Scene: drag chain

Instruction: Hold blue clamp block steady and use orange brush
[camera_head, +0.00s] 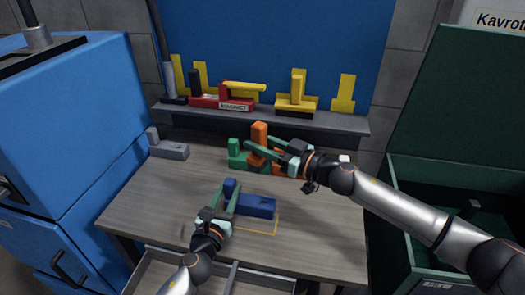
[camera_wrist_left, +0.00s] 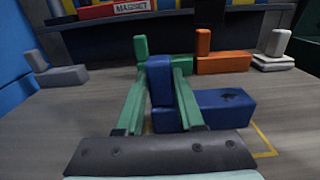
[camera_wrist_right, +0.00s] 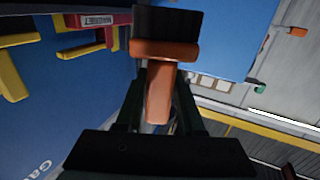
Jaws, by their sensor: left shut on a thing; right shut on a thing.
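The blue clamp block (camera_head: 257,206) lies on the table with an upright post at its left end. It also shows in the left wrist view (camera_wrist_left: 222,108). My left gripper (camera_head: 229,188) is shut on the post, one green finger on each side. My right gripper (camera_head: 254,150) is raised behind the block, over the rear of the table. In the right wrist view the orange brush (camera_wrist_right: 160,92) has its handle between my fingers and a dark block at its far end. My right fingers partly hide the orange parts in the head view.
A green block (camera_head: 236,157) and an orange block (camera_wrist_left: 224,63) stand at the rear. A grey block (camera_head: 170,151) is at left. A yellow outline (camera_head: 276,226) marks the table by the blue block. A shelf (camera_head: 340,118) with yellow and red pieces runs behind. The table's left front is clear.

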